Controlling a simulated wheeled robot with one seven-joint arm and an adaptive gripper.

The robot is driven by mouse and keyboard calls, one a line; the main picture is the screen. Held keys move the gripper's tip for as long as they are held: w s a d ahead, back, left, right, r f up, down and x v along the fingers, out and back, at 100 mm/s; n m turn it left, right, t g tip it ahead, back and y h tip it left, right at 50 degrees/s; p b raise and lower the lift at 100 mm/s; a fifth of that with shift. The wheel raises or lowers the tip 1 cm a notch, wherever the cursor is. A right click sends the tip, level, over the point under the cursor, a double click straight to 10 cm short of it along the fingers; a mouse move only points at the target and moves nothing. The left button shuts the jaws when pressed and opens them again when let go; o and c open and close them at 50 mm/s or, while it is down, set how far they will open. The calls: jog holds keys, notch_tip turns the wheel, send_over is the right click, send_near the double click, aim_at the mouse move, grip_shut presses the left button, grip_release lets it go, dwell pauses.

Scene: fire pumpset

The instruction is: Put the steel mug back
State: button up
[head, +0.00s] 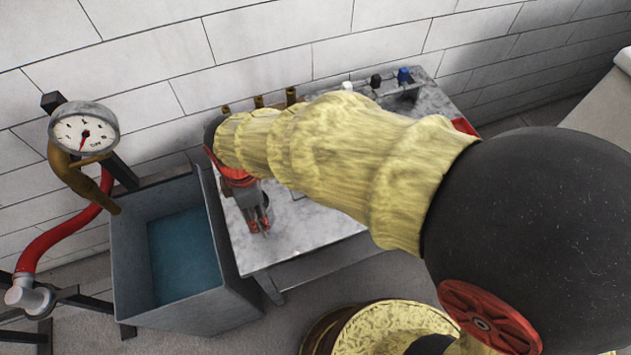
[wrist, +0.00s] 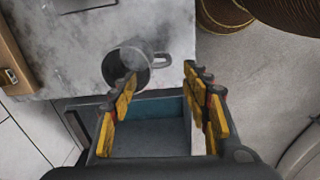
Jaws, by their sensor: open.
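The steel mug (wrist: 128,66) stands on the grey, stained table top (wrist: 160,20) in the wrist view, near the table edge above the tank. Its round opening faces the camera and its handle points right. My gripper (wrist: 158,82) is open, with yellow and black fingers spread apart. The left fingertip overlaps the mug's lower rim in the picture; I cannot tell whether it touches. The right fingertip is to the right of the handle, apart from it. In the head view my gripper (head: 260,228) hangs over the table's left part, and I cannot make out the mug there.
A grey tank (head: 133,285) holding blue water stands left of the table. A pressure gauge (head: 85,133) and a red hose (head: 65,238) are further left. Several small knobs, one a blue knob (head: 404,76), line the table's back. A brown case (wrist: 10,65) lies on the table.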

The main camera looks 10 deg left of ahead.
jog(key=w+d+r+m+t+y, duration=0.1)
jog(key=w+d+r+m, duration=0.4)
jog(key=d, duration=0.4)
jog(key=w+d+r+m+t, duration=0.1)
jog(key=w+d+r+m, duration=0.1)
jog(key=d+r+m, duration=0.45)
jog(key=s+d+r+m+t, duration=0.1)
jog(key=s+d+r+m, duration=0.2)
jog(key=d+m, duration=0.3)
jog(key=s+d+r+m+t+h, duration=0.1)
jog(key=d+m, duration=0.5)
jog(key=d, duration=1.1)
jog(key=s+r+t, duration=0.1)
jog(key=s+r, duration=0.1)
jog(key=s, duration=0.1)
jog(key=shift+s+d+r+t, duration=0.15)
jog(key=shift+s+d+t, duration=0.05)
jog(key=shift+d+t, duration=0.1)
